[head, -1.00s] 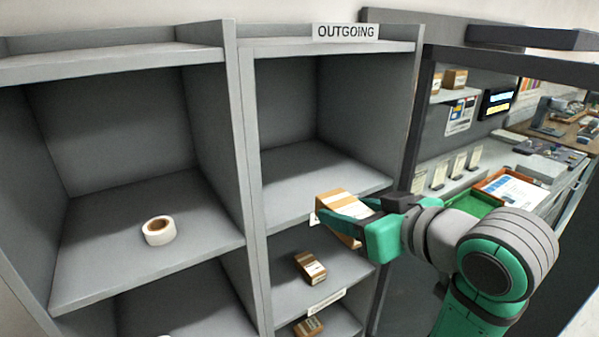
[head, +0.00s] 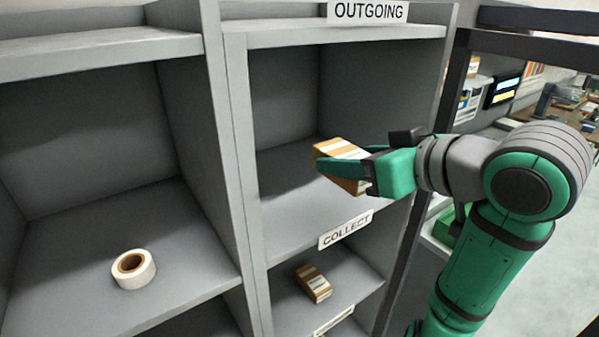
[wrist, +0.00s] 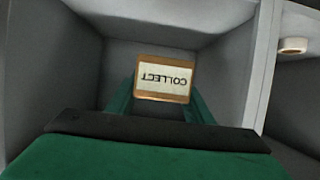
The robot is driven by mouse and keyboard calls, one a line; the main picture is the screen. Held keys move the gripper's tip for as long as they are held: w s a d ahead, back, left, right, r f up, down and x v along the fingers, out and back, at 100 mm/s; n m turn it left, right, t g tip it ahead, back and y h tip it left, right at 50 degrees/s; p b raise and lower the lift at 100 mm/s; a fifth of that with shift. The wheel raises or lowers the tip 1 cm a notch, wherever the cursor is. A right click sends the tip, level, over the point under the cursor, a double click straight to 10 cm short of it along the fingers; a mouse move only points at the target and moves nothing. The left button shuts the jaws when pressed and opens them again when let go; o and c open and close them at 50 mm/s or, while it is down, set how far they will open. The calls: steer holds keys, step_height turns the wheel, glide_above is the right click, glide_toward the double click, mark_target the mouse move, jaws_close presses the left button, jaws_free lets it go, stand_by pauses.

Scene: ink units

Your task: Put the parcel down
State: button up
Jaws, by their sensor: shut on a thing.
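The parcel (head: 342,165) is a small brown box with a white label. My gripper (head: 350,172) is shut on it and holds it at the opening of the upper right compartment (head: 293,215), above the shelf marked COLLECT. In the wrist view the parcel (wrist: 163,78) sits between the green fingers (wrist: 160,105), and its label reads COLLECT. The shelf floor around it looks bare. The parcel appears raised above the shelf; the exact gap is hard to tell.
An OUTGOING sign (head: 368,12) tops this column. Another brown box (head: 313,283) stands in the compartment below. A tape roll (head: 133,269) lies in the left compartment. A grey upright (head: 236,150) divides the columns, and a dark post (head: 425,190) stands at the right.

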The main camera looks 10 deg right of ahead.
steer(key=w+f, duration=0.4)
steer(key=w, duration=0.5)
glide_above(318, 193)
steer(key=f, duration=0.5)
steer(key=shift+s, duration=0.4)
steer(key=shift+w+f, duration=0.2)
steer(key=shift+f, duration=0.1)
steer(key=shift+w+f, duration=0.2)
steer(key=shift+f, duration=1.5)
steer(key=shift+f, duration=0.15)
steer(key=o, duration=1.2)
